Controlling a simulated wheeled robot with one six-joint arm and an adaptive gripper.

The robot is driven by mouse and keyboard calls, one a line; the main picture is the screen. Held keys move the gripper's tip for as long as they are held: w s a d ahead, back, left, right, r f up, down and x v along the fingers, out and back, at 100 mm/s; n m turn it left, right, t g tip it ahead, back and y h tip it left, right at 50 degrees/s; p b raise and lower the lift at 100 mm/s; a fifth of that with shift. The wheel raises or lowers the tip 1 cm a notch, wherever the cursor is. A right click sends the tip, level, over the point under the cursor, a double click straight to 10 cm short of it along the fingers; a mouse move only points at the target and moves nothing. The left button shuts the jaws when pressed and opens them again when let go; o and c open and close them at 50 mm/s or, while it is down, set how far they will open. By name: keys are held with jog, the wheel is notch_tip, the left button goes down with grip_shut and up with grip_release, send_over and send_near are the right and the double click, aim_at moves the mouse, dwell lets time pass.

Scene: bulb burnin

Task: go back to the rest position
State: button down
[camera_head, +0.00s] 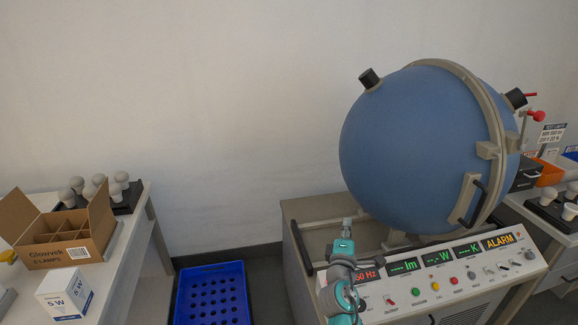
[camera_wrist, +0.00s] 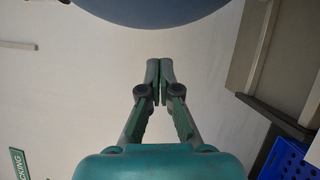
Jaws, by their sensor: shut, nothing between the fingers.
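My gripper (camera_wrist: 159,70) is shut and empty in the wrist view, its two green and grey fingers meeting at the tips. In the head view my teal arm rises at the lower middle, in front of the control console (camera_head: 470,277), with the gripper end (camera_head: 347,225) at its top. The large blue sphere (camera_head: 425,150) stands behind and to the right of it; its lower edge also shows at the top of the wrist view (camera_wrist: 150,8). The gripper appears apart from both, though the exact gap is hard to tell.
A blue perforated crate (camera_head: 213,295) is on the floor left of the console. The left table holds an open carton (camera_head: 75,245), a small white box (camera_head: 65,297) and several bulbs (camera_head: 98,182). More bulbs (camera_head: 570,190) and an orange bin (camera_head: 549,172) are at the right.

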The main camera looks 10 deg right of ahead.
jog(key=s+a+f+m+y, duration=0.1)
jog(key=s+a+f+y, duration=0.15)
jog(key=s+f, duration=0.5)
jog(key=s+a+f+m+g+y, duration=0.15)
jog(key=s+a+f, duration=0.25)
jog(key=s, duration=0.7)
jog(key=s+a+f+m+y, duration=0.25)
jog(key=s+f, duration=0.35)
jog(key=s, duration=0.3)
jog(key=s+a+r+m+y, duration=0.1)
jog(key=s+r+m, duration=0.2)
jog(key=s, duration=0.7)
jog(key=s+a+r+m, duration=0.1)
jog(key=s+r+m, duration=0.2)
jog(key=s, duration=0.7)
jog(key=s+a+r+m+g+y, duration=0.1)
jog(key=s+r+m, duration=0.2)
jog(key=s, duration=0.7)
jog(key=shift+a+r+y, duration=0.3)
jog(key=shift+a+y, duration=0.05)
jog(key=shift+a, duration=0.05)
